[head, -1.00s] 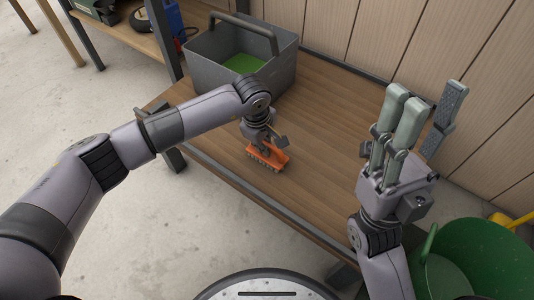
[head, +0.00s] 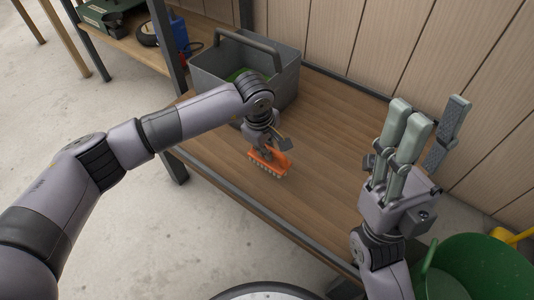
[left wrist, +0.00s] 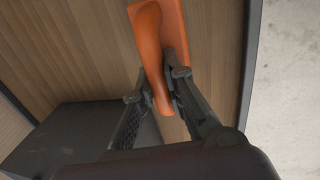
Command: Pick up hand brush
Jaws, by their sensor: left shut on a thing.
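The hand brush (head: 273,165) is orange with pale bristles pointing down, at the front part of the wooden shelf (head: 225,160). My left gripper (head: 268,151) reaches down from above and is shut on it. In the left wrist view the orange brush (left wrist: 160,30) has its handle between the two fingers of my left gripper (left wrist: 166,98). I cannot tell whether the bristles still touch the shelf.
A grey carrier with a handle (head: 283,87) and something green inside stands at the back of the shelf. A large green tub (head: 480,265) is at the lower right. A shelf post (head: 165,35) stands at the left. The shelf right of the brush is clear.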

